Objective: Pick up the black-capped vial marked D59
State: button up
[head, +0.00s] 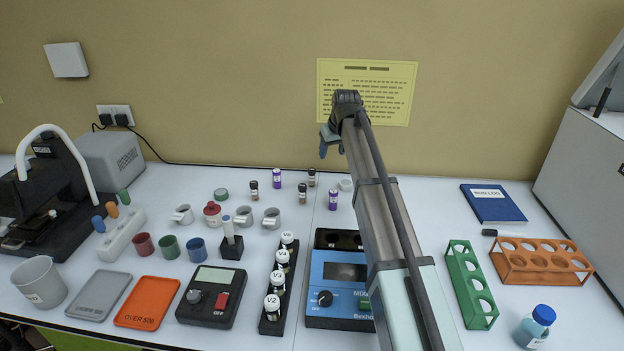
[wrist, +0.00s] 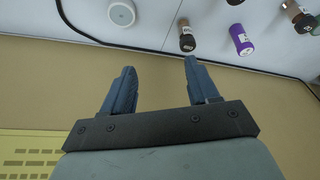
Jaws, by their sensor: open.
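Three dark-capped vials stand at the back of the table in the head view: one on the left (head: 254,189), one in front (head: 302,194) and one at the back (head: 311,177). In the wrist view, the back vial (wrist: 187,38) is beyond my fingertips, another dark-capped vial (wrist: 297,14) is at upper right, and one is cut off at the top edge (wrist: 235,2). No label is readable, so I cannot tell which is D59. My gripper (head: 325,143) is open and empty, high above the back of the table near the wall; its fingers (wrist: 158,75) point toward the table.
Purple-capped vials (head: 277,179) (head: 333,199) stand among the dark-capped ones. A round white item (head: 346,184) lies to their right. The wall (head: 230,80) is close behind.

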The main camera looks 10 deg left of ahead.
jog(key=n, duration=0.1)
send_near(312, 170)
jog(key=shift+g, duration=0.3)
jog(key=x, duration=0.7)
jog(key=shift+w+f, duration=0.25)
jog(key=shift+y, duration=0.3)
jog(key=shift+x, duration=2.5)
jog(key=shift+w+r, duration=0.1)
jog(key=shift+w, duration=0.05)
jog(key=shift+c, duration=0.2)
jog(key=c, duration=1)
jog(key=shift+r, duration=0.15)
